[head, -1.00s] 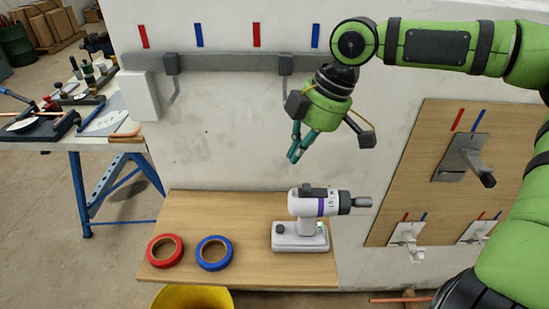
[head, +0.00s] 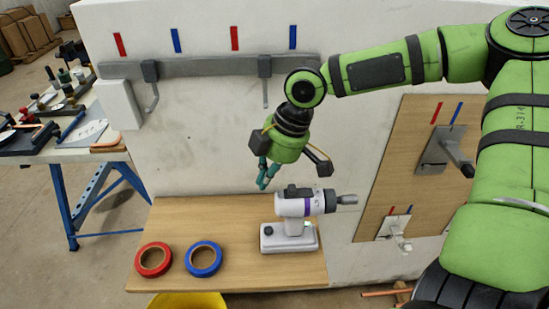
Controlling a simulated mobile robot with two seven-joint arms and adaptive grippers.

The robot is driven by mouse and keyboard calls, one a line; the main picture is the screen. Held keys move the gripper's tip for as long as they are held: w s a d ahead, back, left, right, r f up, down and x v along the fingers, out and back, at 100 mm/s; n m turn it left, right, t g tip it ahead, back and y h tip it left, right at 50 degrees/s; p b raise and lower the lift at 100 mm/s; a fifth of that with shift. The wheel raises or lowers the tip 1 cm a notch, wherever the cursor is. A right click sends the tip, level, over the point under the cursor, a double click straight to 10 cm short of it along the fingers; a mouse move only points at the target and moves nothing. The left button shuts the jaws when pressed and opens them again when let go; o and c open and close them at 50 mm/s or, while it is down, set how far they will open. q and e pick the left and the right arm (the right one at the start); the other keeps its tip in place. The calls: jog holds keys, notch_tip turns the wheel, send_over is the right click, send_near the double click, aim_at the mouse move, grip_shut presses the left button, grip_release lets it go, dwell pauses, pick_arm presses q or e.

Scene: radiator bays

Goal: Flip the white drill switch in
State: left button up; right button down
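The white drill (head: 294,206) with a purple band stands upright on its broad base on the wooden shelf, chuck pointing right. A dark raised piece (head: 298,191) sits on top of its body, and a small dark knob (head: 268,231) shows on the base. I cannot tell for sure which of these is the switch, or its position. My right gripper (head: 264,184) hangs just above the drill's rear top, pointing down. Its teal fingers look close together with nothing between them. It appears apart from the drill. My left gripper is not in view.
A red tape roll (head: 154,259) and a blue tape roll (head: 204,259) lie on the shelf (head: 180,215) left of the drill. A grey rail (head: 205,66) with hooks is on the wall above. A wooden panel (head: 400,170) with brackets is at right. A yellow bucket (head: 187,300) stands below.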

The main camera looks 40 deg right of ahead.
aim_at(295, 188)
jog(key=shift+s+d+f+p, duration=0.3)
jog(key=shift+d+f+p, duration=0.15)
jog(key=shift+d+p, duration=0.1)
jog(key=shift+s+d+f+p, duration=0.25)
jog(key=shift+d+f+p, duration=0.2)
jog(key=shift+p, duration=0.05)
jog(key=shift+s+d+f, duration=0.1)
jog(key=shift+s+d, duration=0.3)
jog(key=shift+d, duration=0.05)
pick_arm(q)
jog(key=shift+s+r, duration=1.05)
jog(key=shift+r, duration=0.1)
pick_arm(e)
jog(key=shift+w, duration=0.1)
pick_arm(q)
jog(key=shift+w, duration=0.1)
pick_arm(e)
jog(key=shift+d+p, duration=0.3)
jog(key=shift+p, duration=0.25)
jog(key=shift+s+d+r+p, duration=0.2)
jog(key=shift+s+d+p, duration=0.55)
jog(key=shift+d, duration=0.1)
jog(key=shift+s+d+f, duration=0.15)
jog(key=shift+d+f, duration=0.05)
jog(key=shift+d, duration=0.1)
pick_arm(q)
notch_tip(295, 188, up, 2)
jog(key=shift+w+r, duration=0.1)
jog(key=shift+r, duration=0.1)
